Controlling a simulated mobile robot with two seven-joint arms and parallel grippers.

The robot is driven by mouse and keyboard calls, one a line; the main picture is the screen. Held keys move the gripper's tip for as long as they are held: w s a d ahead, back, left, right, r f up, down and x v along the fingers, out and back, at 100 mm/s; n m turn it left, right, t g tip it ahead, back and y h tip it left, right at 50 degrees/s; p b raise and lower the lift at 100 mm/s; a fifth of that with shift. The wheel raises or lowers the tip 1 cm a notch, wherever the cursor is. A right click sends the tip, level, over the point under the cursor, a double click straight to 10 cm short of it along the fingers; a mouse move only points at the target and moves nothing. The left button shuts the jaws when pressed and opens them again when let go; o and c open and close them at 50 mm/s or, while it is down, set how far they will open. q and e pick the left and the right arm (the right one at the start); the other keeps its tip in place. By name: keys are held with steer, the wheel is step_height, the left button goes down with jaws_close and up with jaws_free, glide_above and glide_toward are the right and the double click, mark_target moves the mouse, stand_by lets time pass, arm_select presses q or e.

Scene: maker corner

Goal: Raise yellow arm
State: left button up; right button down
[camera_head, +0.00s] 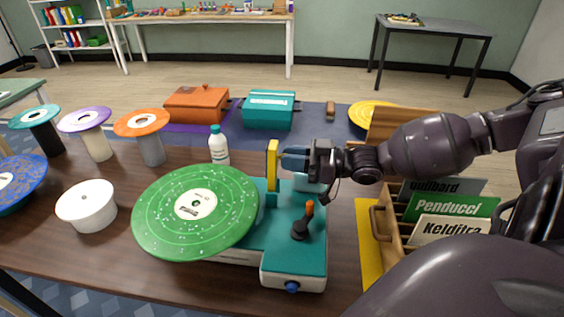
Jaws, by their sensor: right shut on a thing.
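A teal and white machine (292,262) stands on the brown table, with a green speckled disc (222,224) lying on its left part. The yellow arm (272,160) stands upright at the machine's back, behind the disc's right edge. My right gripper (286,160) comes in from the right and is shut on the yellow arm near its upper part. The fingertips partly hide the arm's right side. An orange-tipped lever (301,222) and a blue knob (292,286) are on the machine's right part. My left gripper is not in view.
A white bottle (218,147) stands just behind the disc. A white drum (87,205) and several spool stands are at left. A wooden crate (383,222) with name cards is at right. An orange box (197,104) and a teal box (268,110) stand behind.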

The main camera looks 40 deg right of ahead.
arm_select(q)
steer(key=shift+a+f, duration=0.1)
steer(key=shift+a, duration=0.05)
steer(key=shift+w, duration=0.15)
arm_select(e)
steer(key=c, duration=1)
jaws_free()
arm_select(q)
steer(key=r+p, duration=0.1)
steer(key=p, duration=0.1)
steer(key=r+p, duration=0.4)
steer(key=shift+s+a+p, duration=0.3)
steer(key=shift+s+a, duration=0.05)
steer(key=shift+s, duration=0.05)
arm_select(e)
step_height(320, 180, up, 20)
